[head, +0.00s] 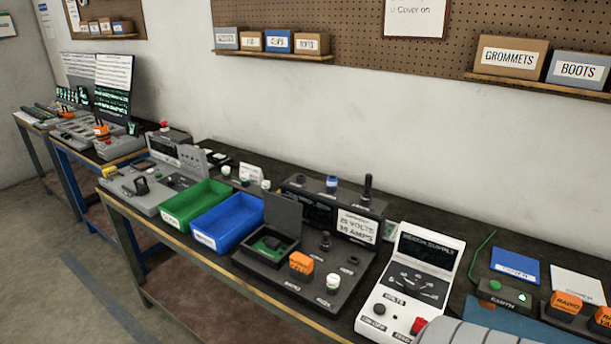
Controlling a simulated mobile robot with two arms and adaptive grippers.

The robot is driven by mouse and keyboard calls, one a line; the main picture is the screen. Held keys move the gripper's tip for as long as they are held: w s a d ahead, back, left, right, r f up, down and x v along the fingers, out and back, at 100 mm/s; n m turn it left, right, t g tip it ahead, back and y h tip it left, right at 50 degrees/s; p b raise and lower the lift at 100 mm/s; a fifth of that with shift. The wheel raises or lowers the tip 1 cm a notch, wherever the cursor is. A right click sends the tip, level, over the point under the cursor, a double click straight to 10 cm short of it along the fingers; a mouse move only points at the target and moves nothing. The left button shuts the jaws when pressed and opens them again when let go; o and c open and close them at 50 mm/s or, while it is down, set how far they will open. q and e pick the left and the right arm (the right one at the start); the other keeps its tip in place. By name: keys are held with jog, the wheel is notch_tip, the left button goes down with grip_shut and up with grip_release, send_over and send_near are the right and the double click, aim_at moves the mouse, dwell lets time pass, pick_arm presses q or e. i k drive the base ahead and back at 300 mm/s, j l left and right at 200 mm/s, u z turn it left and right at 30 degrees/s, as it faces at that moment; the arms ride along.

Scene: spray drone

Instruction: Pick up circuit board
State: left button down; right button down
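A small green piece (268,244) lies inside an open dark box (284,256) on the black test station at the middle of the bench. It looks like a circuit board, but it is too small to be certain. The box's dark lid (283,214) stands raised behind it.
A green bin (195,203) and a blue bin (230,222) stand left of the station. An orange block (301,263) sits right of the box. A white bench supply (408,283) and a blue mat with an earth block (503,294) are further right.

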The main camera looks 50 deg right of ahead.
aim_at(272, 247)
jog(key=z, duration=1.65)
